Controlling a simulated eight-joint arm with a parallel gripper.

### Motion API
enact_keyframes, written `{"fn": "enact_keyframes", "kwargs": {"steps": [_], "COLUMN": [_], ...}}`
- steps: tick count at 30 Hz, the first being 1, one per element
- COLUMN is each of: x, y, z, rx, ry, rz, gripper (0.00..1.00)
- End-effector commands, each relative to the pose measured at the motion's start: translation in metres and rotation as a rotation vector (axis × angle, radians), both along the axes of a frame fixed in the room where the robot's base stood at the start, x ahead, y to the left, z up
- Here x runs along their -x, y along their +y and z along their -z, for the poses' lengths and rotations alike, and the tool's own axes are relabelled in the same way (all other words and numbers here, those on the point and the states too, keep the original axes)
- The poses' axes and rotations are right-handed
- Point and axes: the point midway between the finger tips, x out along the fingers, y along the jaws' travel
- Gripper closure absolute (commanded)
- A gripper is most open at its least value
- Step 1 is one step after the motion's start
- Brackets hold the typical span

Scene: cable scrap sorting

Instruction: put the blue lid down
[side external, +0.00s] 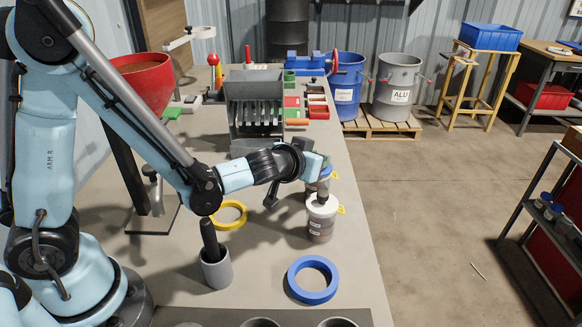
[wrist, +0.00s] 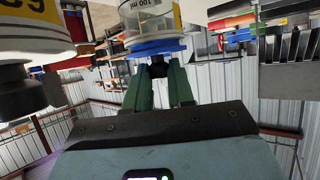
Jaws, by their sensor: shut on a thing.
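The blue lid (wrist: 158,49) shows in the wrist view across the mouth of a clear jar (wrist: 150,18) marked 100 ml. That view is upside down, so the jar appears above the lid. My gripper (wrist: 160,72) has its green fingers shut on the lid's dark knob (wrist: 158,69). Lid and jar look in contact, but I cannot tell whether the lid is seated. In the side view my gripper (side external: 323,167) is over this blue-lidded jar (side external: 312,187), which is partly hidden behind a white-lidded jar (side external: 321,222).
A blue ring (side external: 293,281) lies flat on the bench (side external: 350,290) in front of the jars. A yellow ring (side external: 242,218) lies to their left. A grey cup (side external: 216,270) holds a dark-handled tool. A slotted grey machine (side external: 254,90) and small coloured bins (side external: 292,108) stand behind.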

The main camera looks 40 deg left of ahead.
Motion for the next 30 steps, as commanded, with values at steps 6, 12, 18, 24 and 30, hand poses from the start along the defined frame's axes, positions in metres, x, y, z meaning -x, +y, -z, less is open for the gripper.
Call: {"fn": "enact_keyframes", "kwargs": {"steps": [6,12,18,24,30], "x": [0.0002,0.0002,0.0003,0.0003,0.0019], "y": [-0.0001,-0.0001,-0.0002,-0.0002,-0.0006], "z": [0.0033,0.0048,0.0056,0.0055,0.0062], "rx": [0.000,0.000,0.000,0.000,0.000], "ry": [0.000,0.000,0.000,0.000,0.000], "rz": [0.000,0.000,0.000,0.000,0.000], "gripper": [1.00,1.00,0.54,0.51,0.51]}}
